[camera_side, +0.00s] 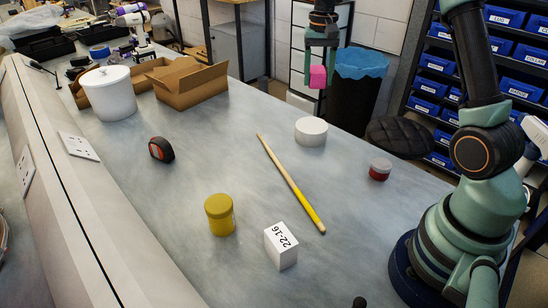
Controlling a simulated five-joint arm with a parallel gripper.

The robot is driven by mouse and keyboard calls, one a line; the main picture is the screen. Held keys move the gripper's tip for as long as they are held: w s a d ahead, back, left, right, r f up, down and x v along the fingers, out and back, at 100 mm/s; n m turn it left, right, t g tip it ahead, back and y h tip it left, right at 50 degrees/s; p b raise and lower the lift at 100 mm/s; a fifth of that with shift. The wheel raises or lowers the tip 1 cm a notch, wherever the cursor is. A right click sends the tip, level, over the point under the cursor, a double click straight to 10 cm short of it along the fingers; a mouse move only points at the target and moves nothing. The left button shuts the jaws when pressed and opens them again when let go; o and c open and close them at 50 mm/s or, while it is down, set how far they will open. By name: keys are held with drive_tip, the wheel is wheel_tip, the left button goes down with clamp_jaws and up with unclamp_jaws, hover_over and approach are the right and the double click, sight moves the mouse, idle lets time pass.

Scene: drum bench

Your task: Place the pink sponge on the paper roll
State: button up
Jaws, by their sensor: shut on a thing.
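The pink sponge (318,76) is a small block held up in the air near the top of the side view. My gripper (320,68) points down and is shut on it, with green fingers on either side. A short white cylinder (311,132), which looks like the paper roll, stands on the bench below the sponge in the picture. Its top is flat and bare. The sponge is apart from it, with a clear gap between them. How far the sponge is in depth from the roll is hard to tell from this one view.
A yellow-and-wood stick (293,187) lies near the roll. A red-filled jar (380,169), yellow jar (220,216), white block (281,246) and tape measure (161,150) stand around it. A lidded white container (108,94) and open cardboard box (187,88) are further back.

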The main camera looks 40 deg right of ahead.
sight(313, 130)
wheel_tip(313, 130, down, 13)
drive_tip(key=shift+f, duration=0.1)
idle(0.4)
drive_tip(key=shift+f, duration=0.1)
drive_tip(key=o, duration=1.3)
